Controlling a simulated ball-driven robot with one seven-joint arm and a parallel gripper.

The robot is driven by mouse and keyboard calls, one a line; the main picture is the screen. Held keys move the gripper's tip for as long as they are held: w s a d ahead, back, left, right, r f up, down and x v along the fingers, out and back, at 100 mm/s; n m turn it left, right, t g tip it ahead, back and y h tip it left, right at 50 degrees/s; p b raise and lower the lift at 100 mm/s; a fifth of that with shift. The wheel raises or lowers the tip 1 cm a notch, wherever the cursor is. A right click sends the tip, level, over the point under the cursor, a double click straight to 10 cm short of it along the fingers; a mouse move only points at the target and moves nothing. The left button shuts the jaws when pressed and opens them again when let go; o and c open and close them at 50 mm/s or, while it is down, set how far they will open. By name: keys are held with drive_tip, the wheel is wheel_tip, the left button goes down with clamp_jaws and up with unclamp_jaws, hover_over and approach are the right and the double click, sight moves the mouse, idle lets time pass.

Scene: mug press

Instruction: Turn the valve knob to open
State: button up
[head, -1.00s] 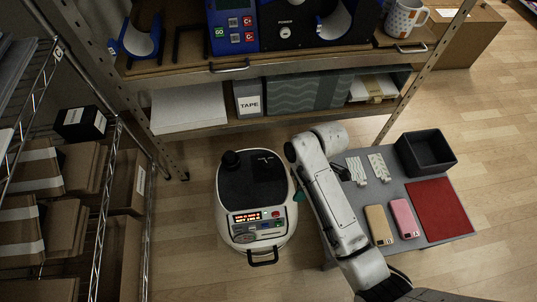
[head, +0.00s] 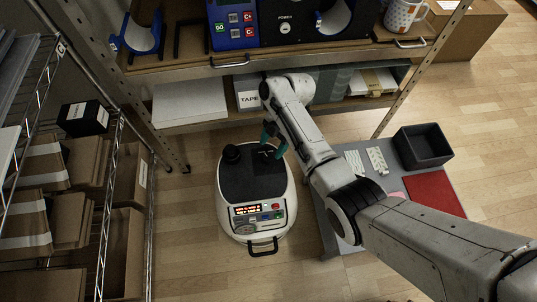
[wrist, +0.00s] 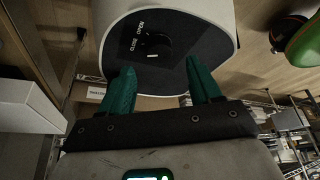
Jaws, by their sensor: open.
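The white machine (head: 232,212) with a black top stands on the floor, left of the low grey table. In the wrist view, the black round valve knob (wrist: 157,46) sits on the machine's dark top, beside the words CLOSE and OPEN. My gripper (wrist: 160,68) has two teal fingers, open and apart, with nothing seen between them. The fingers point at the knob from just short of it, and I see no contact. In the head view, my gripper (head: 273,143) is over the rear right of the machine's top, and the knob is hard to make out there.
The wooden shelf (head: 190,70) is close behind, with a TAPE box (head: 248,98) below. The grey table (head: 330,235) is at right, holding a black bin (head: 423,150). Floor is free left of the machine.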

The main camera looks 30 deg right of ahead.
sight(267, 157)
drive_tip(key=b+x, duration=0.1)
drive_tip(key=x, duration=0.4)
drive_tip(key=shift+c, duration=0.4)
drive_tip(key=c, duration=1)
drive_tip(key=shift+o, duration=0.2)
drive_tip(key=shift+r+m+p, duration=0.15)
drive_tip(key=shift+m+p, duration=0.2)
drive_tip(key=shift+m, duration=0.05)
drive_tip(key=m+t+p, duration=0.1)
drive_tip(key=m+p, duration=0.2)
drive_tip(key=shift+s+m+t, duration=0.1)
drive_tip(key=shift+m+t, duration=0.3)
drive_tip(key=m+t+p, duration=0.1)
drive_tip(key=m, duration=0.1)
drive_tip(key=m+p, duration=0.1)
drive_tip(key=m, duration=0.2)
drive_tip(key=shift+t+h, duration=0.4)
drive_tip(key=shift+m+p, duration=0.3)
